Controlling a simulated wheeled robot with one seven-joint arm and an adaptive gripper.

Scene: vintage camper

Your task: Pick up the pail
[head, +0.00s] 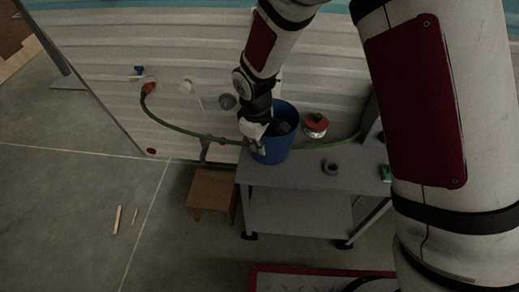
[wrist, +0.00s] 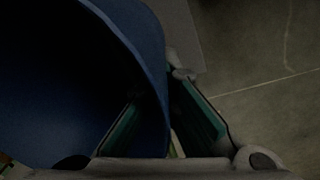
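The blue pail (head: 279,146) stands upright on a grey table (head: 310,178), near its back left corner. A dark object shows inside its mouth in the head view. My gripper (head: 256,143) points down at the pail's left rim. In the wrist view, the pail (wrist: 150,45) fills the left side. My gripper (wrist: 160,100) has its green-padded fingers apart, one over the pail's inside and one outside, with the wall between them. A gap shows between the wall and the outer finger. The pail's handle cannot be made out.
A red-topped jar or lantern (head: 316,124) stands right of the pail, and a small dark ring-like object (head: 330,168) lies in front. A green hose (head: 185,130) runs along the camper wall (head: 120,45) behind. A wooden stool (head: 212,190) stands left of the table.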

